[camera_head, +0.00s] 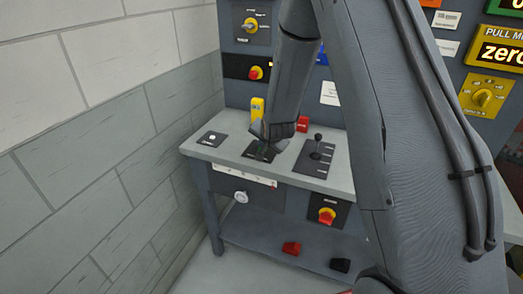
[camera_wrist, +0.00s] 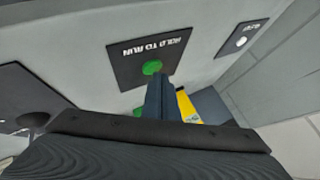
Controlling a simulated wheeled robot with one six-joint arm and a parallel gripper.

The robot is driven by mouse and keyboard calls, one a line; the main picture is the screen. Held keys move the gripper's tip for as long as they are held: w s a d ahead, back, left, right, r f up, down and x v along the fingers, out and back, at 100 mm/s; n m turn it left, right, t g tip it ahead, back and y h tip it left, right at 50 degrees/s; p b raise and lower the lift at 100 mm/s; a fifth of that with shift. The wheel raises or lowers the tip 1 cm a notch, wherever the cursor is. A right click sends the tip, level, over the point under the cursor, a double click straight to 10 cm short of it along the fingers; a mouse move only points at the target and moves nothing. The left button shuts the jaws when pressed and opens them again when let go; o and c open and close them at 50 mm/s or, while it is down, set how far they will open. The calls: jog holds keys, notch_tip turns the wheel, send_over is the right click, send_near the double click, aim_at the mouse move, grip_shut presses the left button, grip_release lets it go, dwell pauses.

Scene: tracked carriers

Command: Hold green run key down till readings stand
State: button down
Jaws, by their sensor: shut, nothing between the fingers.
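The green run key (camera_wrist: 152,67) sits on a black plate (camera_wrist: 122,50) lettered HOLD TO RUN on the bench top. In the head view the plate (camera_head: 258,152) lies under my gripper (camera_head: 272,133). My gripper (camera_wrist: 160,82) is shut and empty, its fingertips right at the green key in the wrist view. I cannot tell whether they touch or press it. On the panel at the right, a display (camera_head: 502,52) under PULL M… reads "zero…", cut off by the frame edge. Another green-framed display (camera_head: 507,6) is mostly cut off.
A lever plate (camera_head: 318,160) stands right of the key on the bench (camera_head: 215,152), and a white-button plate (camera_head: 211,138) left. A yellow item (camera_head: 257,106) and a red item (camera_head: 302,123) stand behind. A brick wall (camera_head: 90,150) is close at left.

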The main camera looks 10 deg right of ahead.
jog(key=shift+f+b, duration=0.3)
jog(key=shift+f, duration=0.2)
dwell(1.6)
dwell(2.6)
jog(key=shift+r+p, duration=0.55)
jog(key=shift+r, duration=0.35)
jog(key=shift+r, duration=0.1)
jog(key=shift+r+p, duration=1.45)
jog(key=shift+r, duration=1)
